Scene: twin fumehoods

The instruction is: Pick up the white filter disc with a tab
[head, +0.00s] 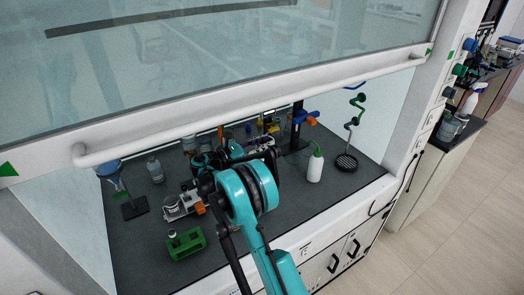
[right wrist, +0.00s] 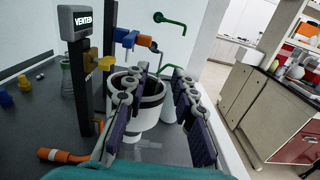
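I cannot make out a white filter disc with a tab in either view. My right gripper (head: 238,150) is over the dark fumehood worktop in the head view, mostly hidden by its own teal arm. In the right wrist view its two purple-padded fingers (right wrist: 162,85) are apart, with nothing clearly held. A white round vessel with a dark band (right wrist: 150,92) stands beyond and partly behind the left finger. A white wash bottle with a green spout (head: 315,166) stands to the right of the gripper in the head view. My left gripper is not in view.
A green rack (head: 187,244) and a funnel stand (head: 134,208) are at left. The raised sash bar (head: 250,112) crosses above the worktop (head: 240,235).

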